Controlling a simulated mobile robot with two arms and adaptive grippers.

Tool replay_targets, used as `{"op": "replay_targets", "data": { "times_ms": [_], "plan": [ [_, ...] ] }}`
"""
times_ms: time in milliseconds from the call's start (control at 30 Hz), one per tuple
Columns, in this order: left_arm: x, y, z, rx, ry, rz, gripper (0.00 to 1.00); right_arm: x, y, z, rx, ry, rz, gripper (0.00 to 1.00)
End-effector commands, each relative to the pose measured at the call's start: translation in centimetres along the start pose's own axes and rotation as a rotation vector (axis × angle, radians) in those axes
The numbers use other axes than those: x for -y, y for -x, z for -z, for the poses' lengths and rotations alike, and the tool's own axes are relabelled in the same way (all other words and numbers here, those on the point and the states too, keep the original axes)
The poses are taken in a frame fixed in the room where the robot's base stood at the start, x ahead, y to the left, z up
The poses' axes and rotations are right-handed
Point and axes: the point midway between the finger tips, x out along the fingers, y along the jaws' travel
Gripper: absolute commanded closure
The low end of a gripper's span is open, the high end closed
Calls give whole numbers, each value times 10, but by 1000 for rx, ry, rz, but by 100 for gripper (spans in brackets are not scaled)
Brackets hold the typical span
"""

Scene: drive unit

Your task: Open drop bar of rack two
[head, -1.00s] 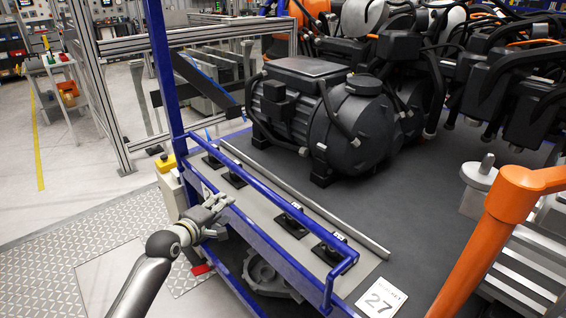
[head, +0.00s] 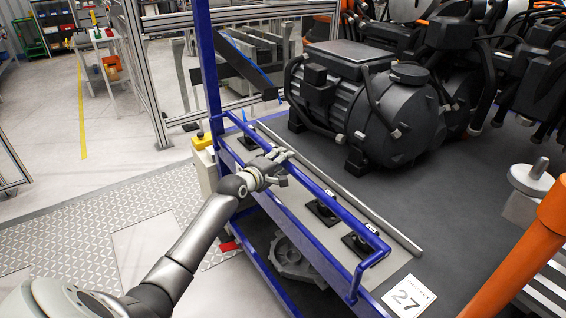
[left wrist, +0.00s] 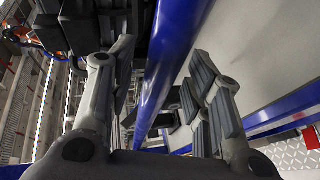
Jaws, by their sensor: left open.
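The drop bar (head: 330,208) is a blue tube along the front edge of a blue rack (head: 215,85), standing a little above its grey shelf. My left gripper (head: 283,164) is open at the far half of this bar. In the left wrist view the blue bar (left wrist: 172,62) runs lengthwise between the spread fingers of my left gripper (left wrist: 160,75). The fingers stand on both sides of it and do not look closed on it; contact cannot be told. My right gripper is out of view.
A black drive unit (head: 375,115) sits on the dark deck behind the bar. A grey rail (head: 345,185) and black mounts (head: 322,210) lie beside the bar. A white card marked 27 (head: 410,298) lies at the near end. An orange post (head: 525,255) stands at right.

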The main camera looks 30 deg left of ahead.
Motion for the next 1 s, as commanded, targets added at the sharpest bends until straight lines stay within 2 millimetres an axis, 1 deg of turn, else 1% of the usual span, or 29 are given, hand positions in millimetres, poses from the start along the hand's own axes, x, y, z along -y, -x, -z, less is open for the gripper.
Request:
{"op": "replay_targets", "data": {
  "times_ms": [33, 167, 467, 800, 833, 1000],
  "plan": [
    [0, -4, 0, 0, -1, 0, 54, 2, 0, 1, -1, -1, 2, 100],
    [0, -8, 0, -1, -2, 1, 54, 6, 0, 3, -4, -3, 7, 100],
    [0, -9, 0, -1, -2, 0, 54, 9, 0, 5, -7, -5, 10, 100],
    [0, -9, 0, 0, -1, 1, 98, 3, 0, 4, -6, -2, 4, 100],
    [0, -9, 0, 0, -1, 1, 100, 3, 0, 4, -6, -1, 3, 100],
    [0, -9, 0, 0, -1, 1, 100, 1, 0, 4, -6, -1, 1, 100]
  ]
}}
